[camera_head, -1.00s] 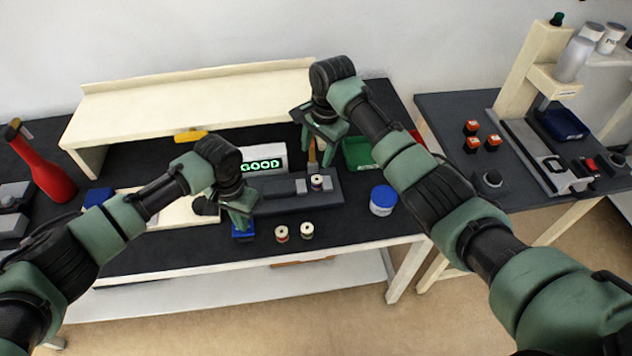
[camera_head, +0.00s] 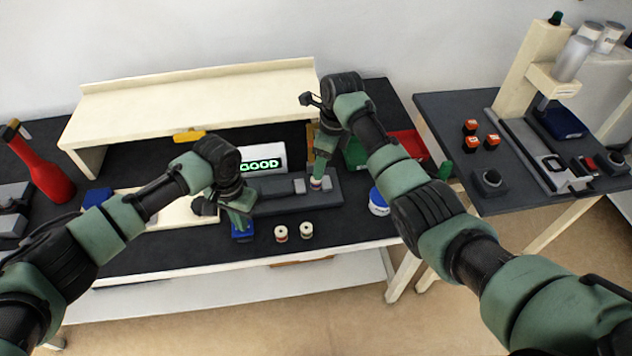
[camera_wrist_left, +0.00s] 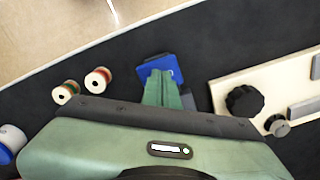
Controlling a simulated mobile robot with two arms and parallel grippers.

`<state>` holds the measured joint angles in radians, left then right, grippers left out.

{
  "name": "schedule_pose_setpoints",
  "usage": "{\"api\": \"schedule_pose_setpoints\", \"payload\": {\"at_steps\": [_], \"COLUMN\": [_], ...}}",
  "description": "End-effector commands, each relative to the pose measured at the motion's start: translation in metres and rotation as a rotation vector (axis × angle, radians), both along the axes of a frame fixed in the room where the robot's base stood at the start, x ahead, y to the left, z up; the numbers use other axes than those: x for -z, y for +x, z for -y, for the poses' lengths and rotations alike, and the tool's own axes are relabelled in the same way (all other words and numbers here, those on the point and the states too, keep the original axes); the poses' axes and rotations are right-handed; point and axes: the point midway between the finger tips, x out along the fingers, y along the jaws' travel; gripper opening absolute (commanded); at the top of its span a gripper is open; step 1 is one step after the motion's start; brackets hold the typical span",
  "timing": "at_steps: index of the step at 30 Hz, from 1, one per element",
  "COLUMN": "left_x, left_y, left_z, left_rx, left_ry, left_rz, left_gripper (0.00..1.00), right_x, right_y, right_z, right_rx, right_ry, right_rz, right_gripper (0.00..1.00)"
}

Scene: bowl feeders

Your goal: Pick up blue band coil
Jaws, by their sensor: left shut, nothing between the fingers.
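A small coil (camera_head: 316,185) with a blue and red band stands at the right part of the grey fixture on the table. My right gripper (camera_head: 320,178) is down over this coil, with its fingers at the coil's top. The fingers hide part of the coil, and I cannot tell whether they grip it. My left gripper (camera_head: 240,222) is shut and empty above a small blue block (camera_head: 242,233). In the left wrist view its fingertips (camera_wrist_left: 161,82) lie in front of the blue block (camera_wrist_left: 160,68). Two other coils (camera_head: 281,234) (camera_head: 306,230) stand at the table's front.
A lit "GOOD" display (camera_head: 261,163) stands behind the fixture. A jar with a blue lid (camera_head: 378,200) is to the right, partly hidden by my right arm. A cream shelf (camera_head: 190,105) spans the back. Dark table surface is free around the two front coils.

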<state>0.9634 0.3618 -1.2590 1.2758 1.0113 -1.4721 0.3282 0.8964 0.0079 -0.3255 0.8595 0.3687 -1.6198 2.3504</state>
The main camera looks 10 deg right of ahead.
Motion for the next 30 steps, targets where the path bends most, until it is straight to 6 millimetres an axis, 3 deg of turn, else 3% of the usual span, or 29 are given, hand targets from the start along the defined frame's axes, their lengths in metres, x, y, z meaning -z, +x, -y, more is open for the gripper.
{"api": "schedule_pose_setpoints", "payload": {"at_steps": [15,25,26,30], "left_x": [0.003,0.003,0.003,0.003], "left_y": [-0.002,-0.002,-0.002,-0.002], "left_z": [0.000,-0.001,-0.001,-0.001], "left_rx": [0.000,0.000,0.000,0.000], "left_ry": [0.002,0.002,0.002,0.003], "left_rz": [-0.006,-0.006,-0.006,-0.007], "left_gripper": [0.00,0.00,0.00,0.00], "right_x": [0.054,0.060,0.060,0.060], "right_y": [0.004,0.005,0.005,0.005], "right_z": [-0.016,-0.017,-0.017,-0.017], "right_rx": [-0.001,-0.001,-0.001,-0.001], "right_ry": [0.000,0.000,0.000,0.000], "right_rz": [-0.001,0.002,0.002,0.002], "right_gripper": [0.54,0.54,0.48,0.09]}}
